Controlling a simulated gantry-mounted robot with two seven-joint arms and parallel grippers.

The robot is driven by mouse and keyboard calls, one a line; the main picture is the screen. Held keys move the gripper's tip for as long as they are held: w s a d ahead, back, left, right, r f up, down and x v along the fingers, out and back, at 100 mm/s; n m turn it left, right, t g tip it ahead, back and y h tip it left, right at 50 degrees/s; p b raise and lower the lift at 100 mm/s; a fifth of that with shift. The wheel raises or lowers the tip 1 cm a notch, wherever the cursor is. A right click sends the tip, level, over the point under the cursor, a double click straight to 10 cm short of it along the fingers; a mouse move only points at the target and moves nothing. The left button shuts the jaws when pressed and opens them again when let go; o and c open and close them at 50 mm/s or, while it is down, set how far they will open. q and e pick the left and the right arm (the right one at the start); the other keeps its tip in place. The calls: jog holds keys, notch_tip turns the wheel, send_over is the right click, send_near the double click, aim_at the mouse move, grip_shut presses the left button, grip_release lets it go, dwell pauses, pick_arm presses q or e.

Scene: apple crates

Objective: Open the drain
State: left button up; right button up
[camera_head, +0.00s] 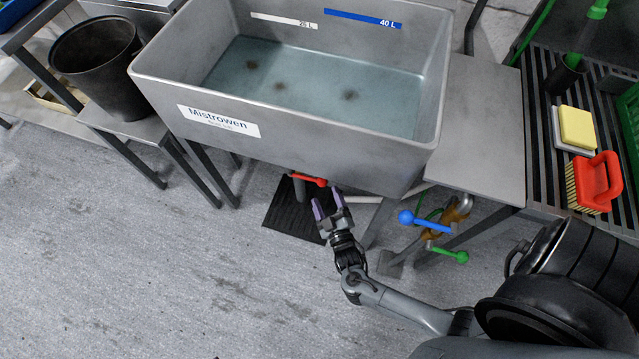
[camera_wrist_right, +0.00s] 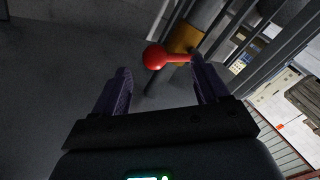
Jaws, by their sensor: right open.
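A grey sink basin (camera_head: 290,150) labelled Mistrowen holds shallow water with several brown spots on its bottom. Under its front edge a red-knobbed lever (camera_head: 310,180) sticks out; in the right wrist view the red lever (camera_wrist_right: 165,57) shows ahead, its round knob between the lines of my fingers. My right gripper (camera_head: 328,205) is open and empty, just below and near the red lever, and appears apart from it. It also shows in the right wrist view (camera_wrist_right: 160,88). A blue lever (camera_head: 425,221) and a green lever (camera_head: 450,255) are to the right. My left gripper is not in view.
A black mat (camera_head: 292,215) lies on the floor under the basin. A dark bucket (camera_head: 100,65) stands at the left. A red brush (camera_head: 595,182) and yellow sponge (camera_head: 577,127) lie on the rack at right. The left floor is clear.

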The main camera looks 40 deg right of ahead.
aim_at(321, 182)
jog(key=b+x, duration=0.1)
jog(key=x, duration=0.4)
jog(key=shift+d+b, duration=0.2)
jog(key=shift+b, duration=0.2)
jog(key=shift+w+d, duration=0.2)
jog(key=shift+w, duration=0.3)
jog(key=shift+r, duration=0.1)
jog(key=c, duration=1.2)
jog(key=shift+r, duration=0.1)
grip_shut()
